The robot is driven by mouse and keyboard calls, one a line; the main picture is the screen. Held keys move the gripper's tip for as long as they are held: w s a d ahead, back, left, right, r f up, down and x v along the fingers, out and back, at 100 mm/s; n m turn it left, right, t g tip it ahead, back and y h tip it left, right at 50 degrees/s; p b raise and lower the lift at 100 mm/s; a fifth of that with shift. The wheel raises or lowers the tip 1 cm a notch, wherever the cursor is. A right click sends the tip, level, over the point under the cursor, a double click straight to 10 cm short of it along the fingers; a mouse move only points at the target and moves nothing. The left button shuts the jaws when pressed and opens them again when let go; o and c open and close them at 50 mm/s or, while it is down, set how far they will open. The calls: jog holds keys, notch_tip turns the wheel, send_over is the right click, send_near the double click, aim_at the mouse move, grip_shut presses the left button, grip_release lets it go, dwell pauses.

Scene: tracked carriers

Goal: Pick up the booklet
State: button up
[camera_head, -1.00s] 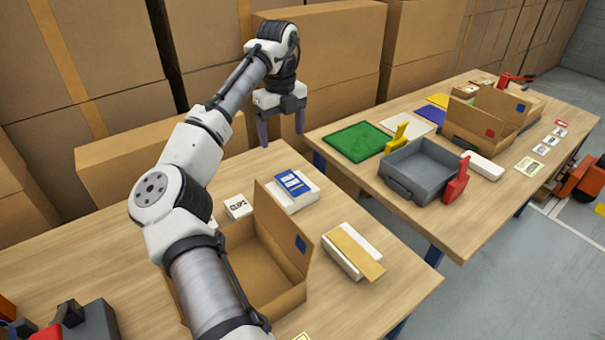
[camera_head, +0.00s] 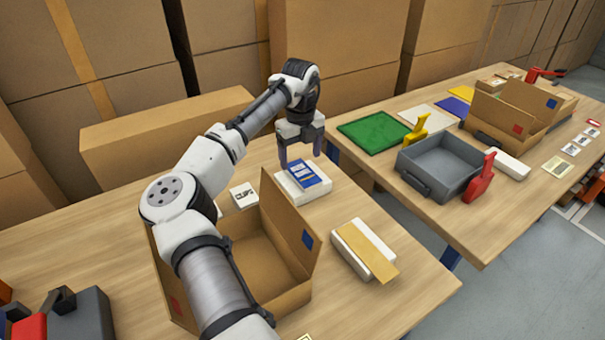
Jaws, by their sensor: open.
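The booklet (camera_head: 310,178) is blue with white markings and a little yellow. It lies on top of a white box (camera_head: 291,197) near the back edge of the near table. My gripper (camera_head: 301,161) is open and empty, pointing down. It appears over or just behind the booklet's far end; its exact height above it is hard to tell. No contact with the booklet is visible.
An open cardboard box (camera_head: 262,262) with a raised flap stands in front of the booklet. A small white clips box (camera_head: 243,194) is at its left. A white block with a tan strip (camera_head: 363,250) lies to the right. Bare table (camera_head: 345,200) lies right of the booklet.

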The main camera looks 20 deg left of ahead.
aim_at(303, 173)
jog(key=f, duration=0.1)
jog(key=f+p, duration=0.1)
jog(key=f, duration=0.3)
jog(key=shift+d+p, duration=0.25)
jog(key=shift+p, duration=0.05)
jog(key=shift+c, duration=0.5)
jog(key=c, duration=1)
jog(key=shift+r, duration=0.15)
